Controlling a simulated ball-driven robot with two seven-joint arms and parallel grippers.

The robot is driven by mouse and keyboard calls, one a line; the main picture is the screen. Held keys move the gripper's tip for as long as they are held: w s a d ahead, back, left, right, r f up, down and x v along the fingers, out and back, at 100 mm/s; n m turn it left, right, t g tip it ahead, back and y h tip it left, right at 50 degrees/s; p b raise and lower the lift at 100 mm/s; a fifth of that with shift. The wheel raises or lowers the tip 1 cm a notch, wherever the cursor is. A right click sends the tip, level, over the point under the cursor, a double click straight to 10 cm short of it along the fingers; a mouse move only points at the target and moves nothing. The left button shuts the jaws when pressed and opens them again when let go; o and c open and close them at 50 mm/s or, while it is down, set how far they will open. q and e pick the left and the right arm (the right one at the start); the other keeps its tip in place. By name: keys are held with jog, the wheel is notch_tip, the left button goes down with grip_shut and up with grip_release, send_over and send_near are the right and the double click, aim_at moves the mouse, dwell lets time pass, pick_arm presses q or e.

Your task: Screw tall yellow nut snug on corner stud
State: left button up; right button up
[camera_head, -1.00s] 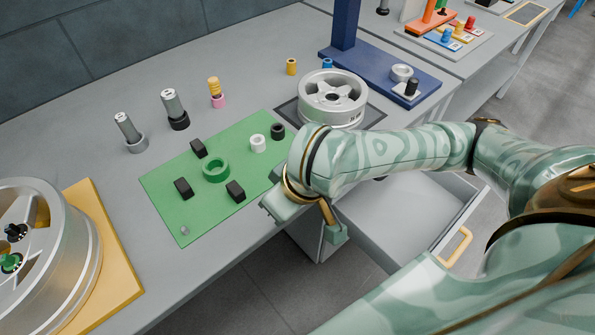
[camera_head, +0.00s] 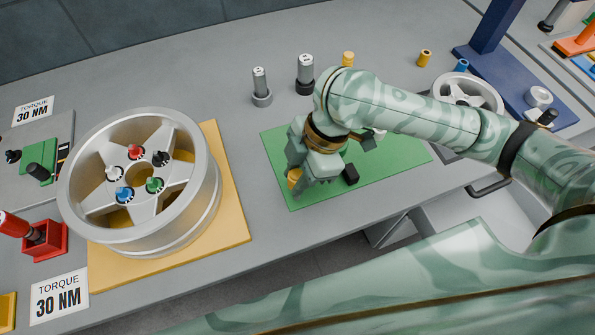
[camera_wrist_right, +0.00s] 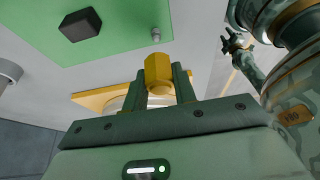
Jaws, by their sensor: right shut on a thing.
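My right gripper (camera_head: 302,180) is above the near left corner of the green mat (camera_head: 276,165). It is shut on the tall yellow nut (camera_head: 294,178). In the right wrist view the nut (camera_wrist_right: 158,70), six-sided on top, sits upright between the two fingers (camera_wrist_right: 158,92). The small grey corner stud (camera_wrist_right: 156,34) stands on the green mat a little beyond the nut, with a gap between them in the picture. In the head view I cannot make the stud out; my gripper covers that area.
A large silver wheel (camera_head: 140,180) lies on a yellow board (camera_head: 235,210) to the left. Sockets stand behind the mat (camera_head: 261,86).

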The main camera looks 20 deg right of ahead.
jog(key=shift+r, duration=0.1)
jog(key=shift+p, duration=0.3)
jog(key=shift+s+f, duration=0.1)
jog(key=shift+f, duration=1.55)
jog(key=shift+p, duration=0.4)
jog(key=shift+r+p, duration=0.15)
jog(key=shift+p, duration=0.35)
jog(key=shift+p, duration=0.6)
jog(key=shift+f, duration=0.5)
